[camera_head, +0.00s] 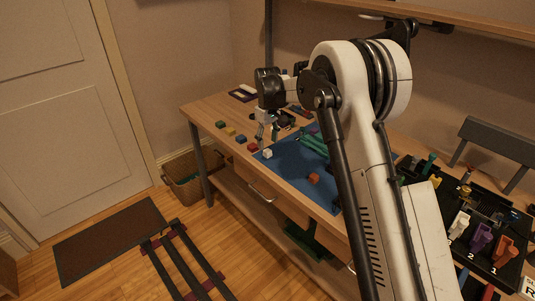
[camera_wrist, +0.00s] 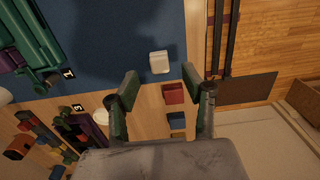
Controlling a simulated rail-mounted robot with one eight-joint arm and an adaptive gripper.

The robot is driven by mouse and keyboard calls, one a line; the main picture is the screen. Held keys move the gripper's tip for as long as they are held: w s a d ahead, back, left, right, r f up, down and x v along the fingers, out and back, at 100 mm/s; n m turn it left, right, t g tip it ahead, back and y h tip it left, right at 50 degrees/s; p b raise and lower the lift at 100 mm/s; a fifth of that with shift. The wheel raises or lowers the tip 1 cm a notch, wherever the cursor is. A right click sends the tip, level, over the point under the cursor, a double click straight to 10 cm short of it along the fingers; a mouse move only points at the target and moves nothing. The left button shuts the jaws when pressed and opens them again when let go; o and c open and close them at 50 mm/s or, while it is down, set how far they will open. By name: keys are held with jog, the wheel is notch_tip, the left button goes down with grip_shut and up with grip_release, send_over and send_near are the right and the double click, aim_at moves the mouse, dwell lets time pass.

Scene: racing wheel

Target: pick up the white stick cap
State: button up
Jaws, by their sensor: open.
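A small white block-like piece (camera_head: 267,153), which may be the white stick cap, lies near the front edge of the blue mat (camera_head: 292,157). In the wrist view the white piece (camera_wrist: 159,62) lies just beyond the fingertips and between their lines, not touched. My gripper (camera_wrist: 160,82) is open and empty, pointing down above the table edge; in the head view my gripper (camera_head: 266,137) is just behind the white piece. Another white piece (camera_head: 460,222) stands in the black tray at the right; I cannot tell for certain which one is the cap.
Red (camera_head: 252,147), green and yellow blocks line the table's left front edge. An orange-red block (camera_head: 314,178) and green parts (camera_head: 314,144) lie on the mat. The black tray (camera_head: 448,204) holds several coloured pieces. A wicker basket (camera_head: 187,179) stands on the floor.

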aim_at(268, 150)
notch_tip(268, 150, down, 5)
jog(key=shift+w+f, duration=0.1)
jog(key=c, duration=0.7)
